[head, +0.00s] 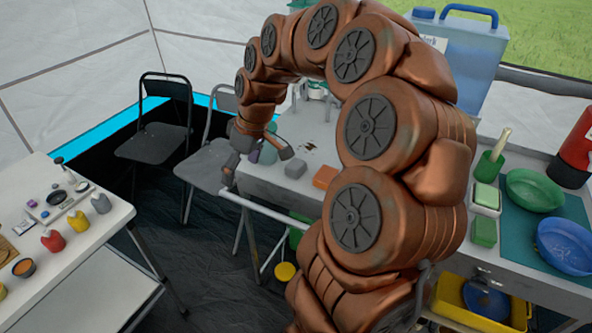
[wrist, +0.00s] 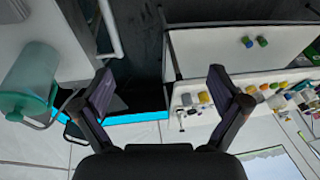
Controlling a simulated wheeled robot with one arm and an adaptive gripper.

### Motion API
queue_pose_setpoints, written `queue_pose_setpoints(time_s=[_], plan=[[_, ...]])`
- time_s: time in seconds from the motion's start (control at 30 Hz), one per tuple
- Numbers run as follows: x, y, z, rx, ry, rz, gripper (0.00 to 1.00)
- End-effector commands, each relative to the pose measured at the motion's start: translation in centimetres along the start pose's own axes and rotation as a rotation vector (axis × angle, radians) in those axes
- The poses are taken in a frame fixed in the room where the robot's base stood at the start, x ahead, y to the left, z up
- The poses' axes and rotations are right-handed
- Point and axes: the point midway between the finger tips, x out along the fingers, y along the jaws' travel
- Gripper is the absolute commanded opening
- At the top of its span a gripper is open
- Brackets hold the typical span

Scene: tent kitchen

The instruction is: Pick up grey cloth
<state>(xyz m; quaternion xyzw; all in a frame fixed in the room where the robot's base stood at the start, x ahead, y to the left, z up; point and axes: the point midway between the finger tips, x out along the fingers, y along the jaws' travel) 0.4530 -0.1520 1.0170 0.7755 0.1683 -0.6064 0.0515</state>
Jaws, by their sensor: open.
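A small grey block-like piece (head: 295,168), which may be the grey cloth folded up, lies on the grey worktop (head: 268,187) in the head view. It sits just left of an orange block (head: 325,176). My gripper (head: 258,166) is open and empty, pointing down near the worktop's left end, left of the grey piece and apart from it. In the wrist view my open gripper (wrist: 161,85) has nothing between its fingers. I make out no grey cloth in the wrist view.
A teal pitcher (wrist: 28,82) stands close by at the wrist view's left. A white table (head: 95,225) with several coloured jars is at the left. Dark folding chairs (head: 155,140) stand behind. Green and blue plates (head: 566,243) are on the right counter.

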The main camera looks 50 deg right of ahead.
Motion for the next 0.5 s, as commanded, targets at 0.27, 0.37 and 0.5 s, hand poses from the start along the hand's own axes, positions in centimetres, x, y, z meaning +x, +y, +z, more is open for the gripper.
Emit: queue_pose_setpoints(time_s=[0.27,0.37,0.5], plan=[[1.7,15.0,2.5,0.036,0.109,0.080,0.98],[2.2,18.8,4.4,0.048,0.123,0.109,0.98],[2.4,22.2,6.4,0.061,0.133,0.143,0.98]])
